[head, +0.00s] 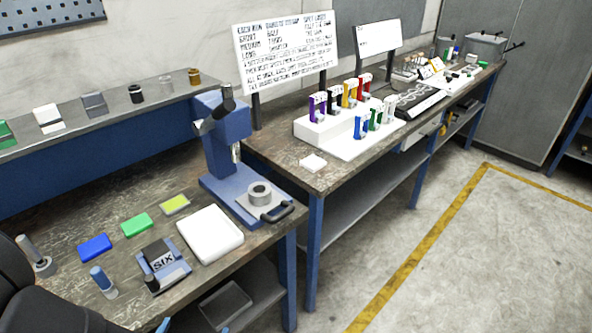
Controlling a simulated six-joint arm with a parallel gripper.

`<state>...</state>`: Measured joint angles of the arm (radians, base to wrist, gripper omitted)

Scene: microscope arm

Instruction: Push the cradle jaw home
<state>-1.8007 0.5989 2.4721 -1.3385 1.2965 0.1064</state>
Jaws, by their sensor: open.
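A small blue-grey fixture marked "SIX" (164,263) sits near the front edge of the near bench. It looks like the cradle, with a dark block at its back and a short dark post (152,284) at its front left corner. I cannot tell which part is the jaw, or whether it is fully in. My gripper is out of the picture; only dark links, likely of my arm, show at the lower left corner.
A white pad (210,234) lies right of the fixture. A blue-topped peg (103,281) stands left of it, with blue (95,247) and green (136,225) blocks behind.

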